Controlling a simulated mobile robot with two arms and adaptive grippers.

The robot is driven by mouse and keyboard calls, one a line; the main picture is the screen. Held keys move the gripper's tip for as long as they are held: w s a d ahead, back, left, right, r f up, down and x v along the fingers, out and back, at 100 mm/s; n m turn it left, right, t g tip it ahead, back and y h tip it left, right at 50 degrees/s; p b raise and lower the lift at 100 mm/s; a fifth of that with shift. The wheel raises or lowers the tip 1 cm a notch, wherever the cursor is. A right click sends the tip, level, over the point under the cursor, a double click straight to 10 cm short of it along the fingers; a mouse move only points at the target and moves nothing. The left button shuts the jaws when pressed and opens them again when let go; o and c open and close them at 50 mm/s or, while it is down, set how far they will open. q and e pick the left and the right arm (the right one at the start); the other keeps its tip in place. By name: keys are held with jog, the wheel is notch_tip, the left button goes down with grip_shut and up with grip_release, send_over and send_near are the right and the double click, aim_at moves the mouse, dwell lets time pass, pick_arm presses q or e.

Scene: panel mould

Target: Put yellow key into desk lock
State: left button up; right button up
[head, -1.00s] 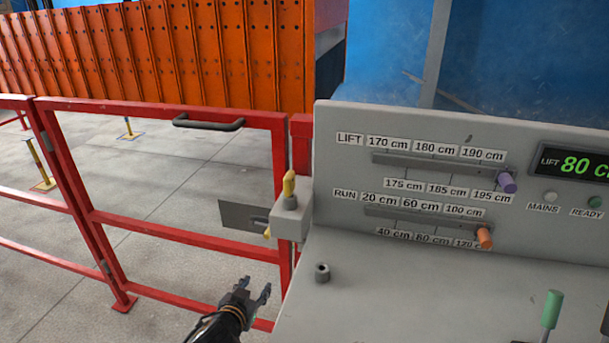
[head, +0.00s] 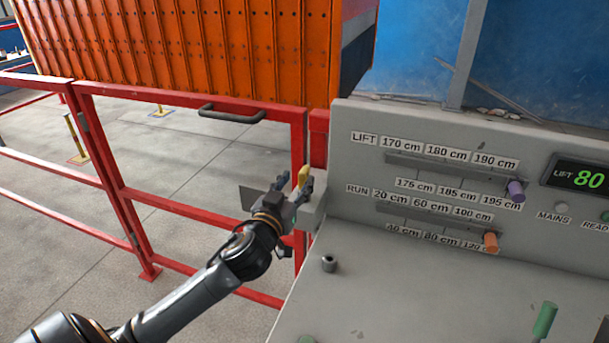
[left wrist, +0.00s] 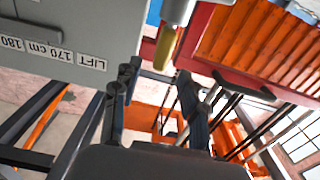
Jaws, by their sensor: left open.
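The yellow key (head: 303,176) stands upright in the grey lock box (head: 318,214) at the left edge of the desk. My left gripper (head: 296,181) is open at the key, with its fingers seeming to be on either side of it. In the left wrist view the key (left wrist: 166,48) shows just beyond and between the open fingertips (left wrist: 157,73), with a visible gap to them. The desk lock, apparently the short grey cylinder (head: 328,263) with a dark top, stands empty on the desk's near left part. My right gripper is not in view.
The grey control desk (head: 430,300) has a LIFT slider with a purple knob (head: 515,191) and a RUN slider with an orange knob (head: 491,242). A green-handled lever (head: 545,320) stands at the near right. A red gate (head: 200,226) with a dark handle is at left.

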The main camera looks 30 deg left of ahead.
aim_at(301, 176)
pick_arm(q)
jog(key=shift+w+a+r+p, duration=0.1)
jog(key=shift+w+r+p, duration=0.1)
jog(key=shift+w+p, duration=0.3)
jog(key=p+x, duration=0.1)
jog(key=x, duration=0.2)
jog(key=shift+w, duration=0.3)
jog(key=shift+w+a+f, duration=0.1)
jog(key=shift+w+f, duration=0.1)
jog(key=shift+w, duration=0.25)
grip_shut()
